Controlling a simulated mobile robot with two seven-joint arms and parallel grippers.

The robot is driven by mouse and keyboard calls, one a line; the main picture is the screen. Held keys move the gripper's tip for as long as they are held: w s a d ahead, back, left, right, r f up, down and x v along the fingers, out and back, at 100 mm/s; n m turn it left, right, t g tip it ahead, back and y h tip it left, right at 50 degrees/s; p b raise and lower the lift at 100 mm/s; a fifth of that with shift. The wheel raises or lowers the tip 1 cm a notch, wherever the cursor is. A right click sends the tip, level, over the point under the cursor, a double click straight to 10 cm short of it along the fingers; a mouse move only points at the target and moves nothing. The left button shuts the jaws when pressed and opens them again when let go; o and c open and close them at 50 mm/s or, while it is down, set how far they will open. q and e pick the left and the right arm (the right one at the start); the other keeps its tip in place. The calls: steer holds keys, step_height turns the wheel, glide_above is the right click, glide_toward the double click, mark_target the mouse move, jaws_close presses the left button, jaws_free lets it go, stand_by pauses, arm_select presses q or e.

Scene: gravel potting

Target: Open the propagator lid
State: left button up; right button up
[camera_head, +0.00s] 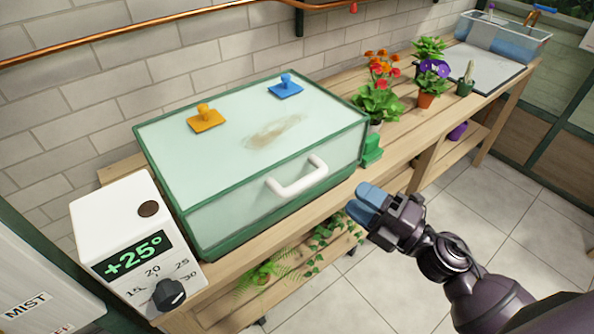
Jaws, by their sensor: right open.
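The propagator (215,227) is a box with pale translucent panels and a green frame on the wooden bench. Its lid (240,115) is down, with a brown smudge on top. A white handle (298,178) sticks out from the front panel. My left gripper is not in view.
A white thermostat box (133,246) reading +25° stands left of the propagator. A lower shelf holds ferns (270,270). The tiled floor (340,300) in front is clear.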

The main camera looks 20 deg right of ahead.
mark_target(304, 178)
steer(key=shift+w+a+r+n+g+y+p, duration=0.25)
steer(key=shift+w+a+n+g+y+p, duration=0.15)
steer(key=shift+w+a, duration=0.9)
steer(key=shift+w+a+r+n+g+y+p, duration=0.25)
steer(key=shift+w+a+n, duration=0.2)
steer(key=shift+w+a, duration=0.85)
steer(key=shift+w+a+r+n+g+y+p, duration=0.35)
steer(key=shift+w+a, duration=0.4)
steer(key=shift+a, duration=1.05)
steer(key=shift+f, duration=0.1)
jaws_close()
